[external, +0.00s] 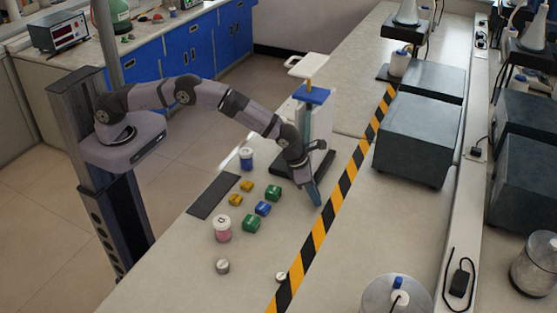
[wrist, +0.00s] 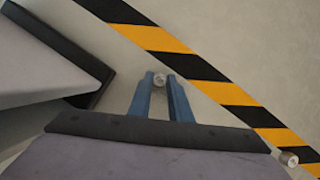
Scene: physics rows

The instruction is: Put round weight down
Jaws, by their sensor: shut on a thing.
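My gripper (external: 316,199) points down close above the bench, beside the striped tape; whether it touches the bench is unclear. In the wrist view its two blue fingers (wrist: 161,85) are shut on a small round metal weight (wrist: 160,80) at their tips. That held weight is hidden in the external view. A second round weight (external: 281,277) sits by the striped tape and also shows at the lower right of the wrist view (wrist: 289,159). A third, larger-looking round weight (external: 222,266) stands on the bench near the front.
Yellow-black tape (external: 338,198) runs along the bench. Dark boxes (external: 415,140) stand beyond the tape.

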